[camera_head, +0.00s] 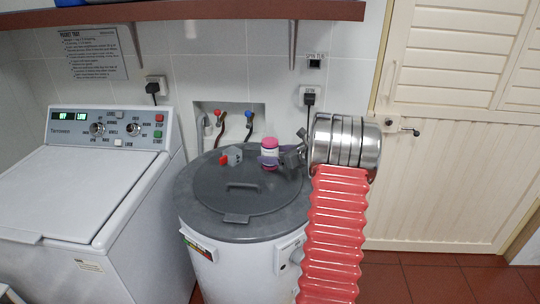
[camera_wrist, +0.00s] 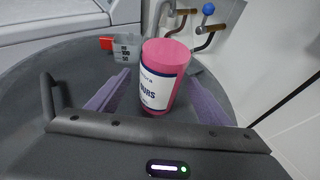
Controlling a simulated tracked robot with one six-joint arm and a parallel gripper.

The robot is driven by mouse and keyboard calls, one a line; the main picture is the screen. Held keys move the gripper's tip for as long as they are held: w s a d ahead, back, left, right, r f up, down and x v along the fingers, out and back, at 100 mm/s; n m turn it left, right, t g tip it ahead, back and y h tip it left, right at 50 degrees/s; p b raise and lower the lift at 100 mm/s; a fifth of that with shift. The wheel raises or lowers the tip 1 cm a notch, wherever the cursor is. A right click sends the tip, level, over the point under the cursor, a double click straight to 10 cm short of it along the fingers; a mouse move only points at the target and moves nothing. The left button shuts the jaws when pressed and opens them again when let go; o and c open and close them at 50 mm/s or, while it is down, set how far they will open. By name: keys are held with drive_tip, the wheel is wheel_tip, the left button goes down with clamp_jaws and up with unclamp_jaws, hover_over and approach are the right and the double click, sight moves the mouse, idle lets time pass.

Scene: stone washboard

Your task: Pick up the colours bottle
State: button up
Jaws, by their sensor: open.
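The colours bottle (camera_head: 269,152) is a pink cylinder with a white label, standing upright on the grey round lid (camera_head: 222,199) of the white drum washer. In the wrist view the bottle (camera_wrist: 163,78) stands between the two purple finger pads of my gripper (camera_wrist: 155,98), its label partly readable as "...OURS". My gripper (camera_head: 270,160) is open, with one finger on each side of the bottle, and a gap shows on the left. Whether the right finger touches it I cannot tell. The bottle's lower part is partly hidden by a finger in the head view.
Taps and pipes (camera_head: 248,117) are on the wall behind. A white washing machine (camera_head: 95,180) stands at left, a shelf (camera_head: 180,11) above.

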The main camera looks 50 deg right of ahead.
sight(263, 152)
drive_tip(key=shift+w+f, duration=0.15)
drive_tip(key=shift+w, duration=0.2)
drive_tip(key=shift+x, duration=2.65)
drive_tip(key=shift+d, duration=0.1)
drive_tip(key=c, duration=1.5)
drive_tip(key=shift+r, duration=0.25)
wheel_tip(263, 152, up, 10)
drive_tip(key=shift+f, duration=0.1)
